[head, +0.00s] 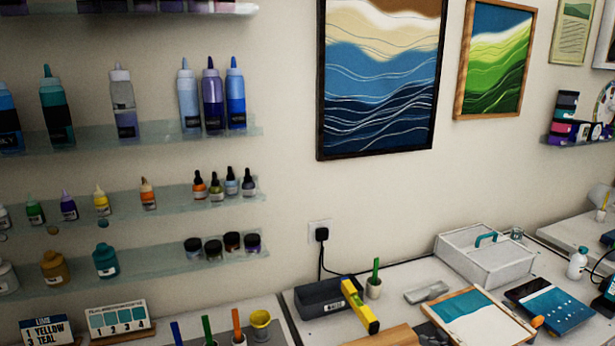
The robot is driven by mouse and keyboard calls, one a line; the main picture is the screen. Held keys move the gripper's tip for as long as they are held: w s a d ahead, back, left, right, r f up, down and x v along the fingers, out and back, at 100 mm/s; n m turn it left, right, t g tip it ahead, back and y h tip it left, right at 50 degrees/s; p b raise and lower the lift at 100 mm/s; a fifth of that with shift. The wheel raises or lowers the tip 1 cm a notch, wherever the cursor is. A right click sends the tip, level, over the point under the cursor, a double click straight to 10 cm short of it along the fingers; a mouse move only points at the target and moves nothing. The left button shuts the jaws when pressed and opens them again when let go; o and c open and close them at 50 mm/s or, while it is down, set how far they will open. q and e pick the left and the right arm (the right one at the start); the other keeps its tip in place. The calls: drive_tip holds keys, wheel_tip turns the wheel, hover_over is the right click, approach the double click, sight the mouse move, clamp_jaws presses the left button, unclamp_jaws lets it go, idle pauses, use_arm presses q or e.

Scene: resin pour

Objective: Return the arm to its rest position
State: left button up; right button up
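Neither of my grippers shows in the head view, and no part of either arm is in the picture. I cannot see how the arms are posed or what the grippers hold. The view takes in the wall, the shelves and the back of the worktop (405,272).
Glass shelves (150,135) with bottles and jars line the left wall.

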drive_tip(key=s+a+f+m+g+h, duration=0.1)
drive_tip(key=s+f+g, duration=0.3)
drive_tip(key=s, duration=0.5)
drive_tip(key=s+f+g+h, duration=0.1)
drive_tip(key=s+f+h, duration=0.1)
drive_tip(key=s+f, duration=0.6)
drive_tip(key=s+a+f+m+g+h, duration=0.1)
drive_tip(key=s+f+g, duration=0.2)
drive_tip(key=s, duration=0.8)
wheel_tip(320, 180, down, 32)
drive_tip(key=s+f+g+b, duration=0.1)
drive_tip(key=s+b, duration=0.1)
drive_tip(key=b, duration=0.4)
use_arm(q)
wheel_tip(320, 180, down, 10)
drive_tip(key=b, duration=0.4)
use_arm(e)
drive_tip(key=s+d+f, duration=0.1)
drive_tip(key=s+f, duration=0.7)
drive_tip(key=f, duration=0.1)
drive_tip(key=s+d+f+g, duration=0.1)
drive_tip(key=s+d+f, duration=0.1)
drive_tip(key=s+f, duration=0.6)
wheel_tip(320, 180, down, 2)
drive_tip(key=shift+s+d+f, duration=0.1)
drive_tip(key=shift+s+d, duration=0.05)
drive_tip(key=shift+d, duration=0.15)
